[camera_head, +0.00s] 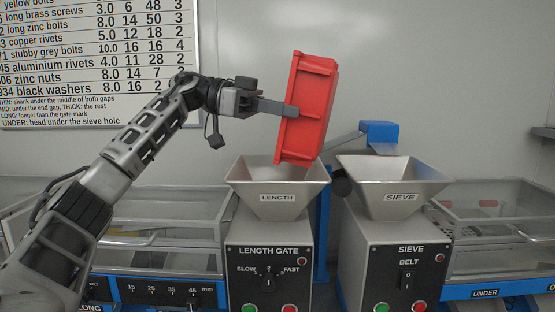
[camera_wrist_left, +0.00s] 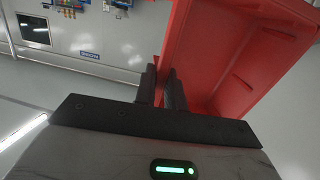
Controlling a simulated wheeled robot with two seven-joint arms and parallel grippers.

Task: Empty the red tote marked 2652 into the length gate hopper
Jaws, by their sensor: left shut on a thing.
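The red tote (camera_head: 309,108) is held up on its side, tilted steeply, above the length gate hopper (camera_head: 277,188), which is labelled LENGTH. Its lower end is close to the hopper's rim. My left gripper (camera_head: 285,107) is shut on the tote's wall. The left wrist view shows the two dark fingers (camera_wrist_left: 162,88) on the red wall, and part of the tote's inside (camera_wrist_left: 240,60), which looks bare where it shows. The number on the tote does not show. I cannot see what is in the hopper. My right gripper is not in view.
The sieve hopper (camera_head: 396,187) stands close on the right, with a blue chute end (camera_head: 379,133) behind it. Clear-walled bins (camera_head: 160,232) stand to the left and right (camera_head: 492,212). A printed chart (camera_head: 95,60) hangs on the back wall.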

